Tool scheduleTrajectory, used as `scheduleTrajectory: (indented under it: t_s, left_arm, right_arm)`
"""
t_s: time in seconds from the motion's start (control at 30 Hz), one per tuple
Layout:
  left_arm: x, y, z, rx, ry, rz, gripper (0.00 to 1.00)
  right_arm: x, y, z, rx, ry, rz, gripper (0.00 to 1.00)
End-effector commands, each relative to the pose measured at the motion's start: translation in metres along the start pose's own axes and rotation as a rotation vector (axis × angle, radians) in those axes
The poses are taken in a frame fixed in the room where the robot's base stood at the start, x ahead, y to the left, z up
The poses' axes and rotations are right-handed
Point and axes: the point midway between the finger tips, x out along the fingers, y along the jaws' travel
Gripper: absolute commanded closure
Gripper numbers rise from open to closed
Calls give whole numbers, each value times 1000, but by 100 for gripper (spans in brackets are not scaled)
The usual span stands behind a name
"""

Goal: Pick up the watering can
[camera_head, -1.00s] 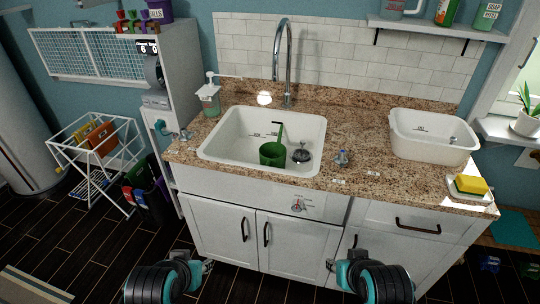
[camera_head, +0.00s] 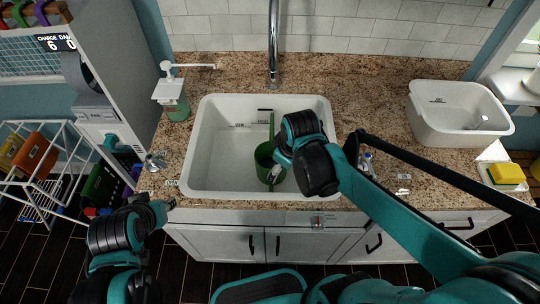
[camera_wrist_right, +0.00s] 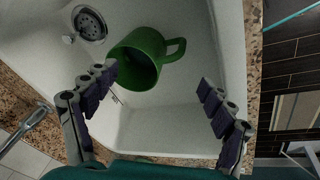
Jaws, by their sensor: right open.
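The green watering can (camera_head: 264,156) sits in the white sink basin, with a narrow upright part rising to a dark end. In the right wrist view the can (camera_wrist_right: 150,45) shows a round open mouth and a loop handle. My right gripper (camera_head: 274,174) is over the sink in front of the can and hides part of it. In the wrist view my right gripper (camera_wrist_right: 157,84) is open, with the can just beyond its fingertips, nearer the left finger. My left gripper (camera_head: 167,204) is outside the counter's front left edge, apart from the can; its jaw opening is unclear.
The sink walls (camera_head: 205,150) surround the can, and a tall faucet (camera_head: 273,45) stands behind. A soap dispenser (camera_head: 172,100) is at the left. A white tub (camera_head: 455,115) and a yellow sponge (camera_head: 505,173) are at the right. The drain (camera_wrist_right: 90,24) lies beside the can.

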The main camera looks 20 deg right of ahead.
Motion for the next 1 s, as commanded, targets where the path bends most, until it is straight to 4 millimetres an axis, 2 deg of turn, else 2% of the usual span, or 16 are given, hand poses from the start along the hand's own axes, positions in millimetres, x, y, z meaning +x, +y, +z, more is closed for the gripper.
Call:
scheduleTrajectory:
  t_s: [0.03, 0.13, 0.4, 0.57, 1.0]
  left_arm:
    - [-9, 0, -6, 0, 0, 0, 66]
    - [-17, 0, -12, 0, 0, 0, 66]
    - [-32, 0, -23, 0, 0, 0, 66]
    - [-34, 0, -24, 0, 0, 0, 66]
    - [-15, 0, -11, 0, 0, 0, 66]
  right_arm:
    - [3, 4, -10, -73, -28, -24, 17]
    - [19, 6, -20, -231, -80, -78, 17]
    - [60, 3, -32, -540, -162, -207, 17]
    - [74, 0, -32, -610, -176, -240, 17]
    - [120, -14, -20, -619, -177, -244, 17]
